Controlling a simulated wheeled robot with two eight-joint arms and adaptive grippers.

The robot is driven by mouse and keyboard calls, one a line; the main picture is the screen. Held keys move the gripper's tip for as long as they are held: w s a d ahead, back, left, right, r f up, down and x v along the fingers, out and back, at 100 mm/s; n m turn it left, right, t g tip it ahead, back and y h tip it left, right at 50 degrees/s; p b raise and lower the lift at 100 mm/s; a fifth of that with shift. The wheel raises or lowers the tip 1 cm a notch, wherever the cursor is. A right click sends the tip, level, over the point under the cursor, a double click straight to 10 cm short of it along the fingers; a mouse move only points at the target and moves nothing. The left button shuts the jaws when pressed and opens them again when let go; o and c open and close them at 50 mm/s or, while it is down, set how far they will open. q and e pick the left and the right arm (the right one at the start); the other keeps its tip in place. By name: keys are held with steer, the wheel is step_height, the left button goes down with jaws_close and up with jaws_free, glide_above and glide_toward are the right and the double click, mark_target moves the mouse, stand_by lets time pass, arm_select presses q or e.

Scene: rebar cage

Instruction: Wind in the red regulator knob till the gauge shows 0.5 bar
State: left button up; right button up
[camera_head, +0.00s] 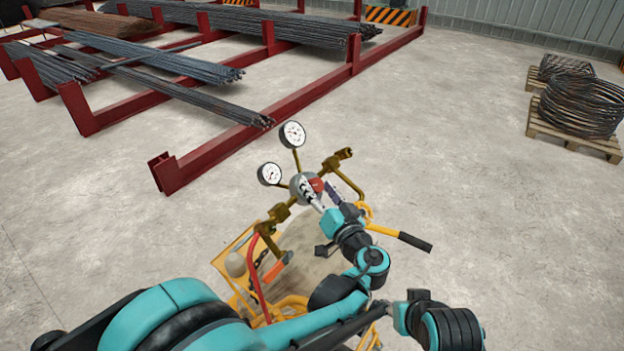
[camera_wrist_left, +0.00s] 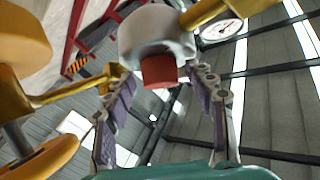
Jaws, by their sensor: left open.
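The red regulator knob (camera_head: 316,184) sits on the grey, rounded regulator body (camera_head: 297,187). In the left wrist view the knob (camera_wrist_left: 158,71) is a short red cylinder under the pale body (camera_wrist_left: 155,35). My left gripper (camera_head: 319,193) is open, with one finger on each side of the knob. Gaps show between fingers and knob in the wrist view. Two white round gauges, an upper one (camera_head: 292,134) and a lower left one (camera_head: 270,174), stand on brass stems. One gauge (camera_wrist_left: 222,29) shows in the wrist view. The needle readings are too small to tell.
The regulator is on a yellow cart (camera_head: 228,262) with a red hose (camera_head: 256,275) and a black-gripped handle (camera_head: 413,241). Brass fittings (camera_head: 337,160) flank the knob. A red rack (camera_head: 215,152) with rebar stands behind. Wire coils (camera_head: 582,105) lie on pallets at right. Floor between is clear.

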arm_select(q)
steer(key=shift+s+d+r, duration=0.1)
steer(key=shift+s, duration=0.1)
steer(key=shift+s+d+r, duration=0.1)
steer(key=shift+s, duration=0.05)
steer(key=shift+c, duration=0.9)
steer(key=c, duration=1)
arm_select(e)
steer(key=shift+s+d, duration=0.15)
steer(key=shift+s, duration=0.2)
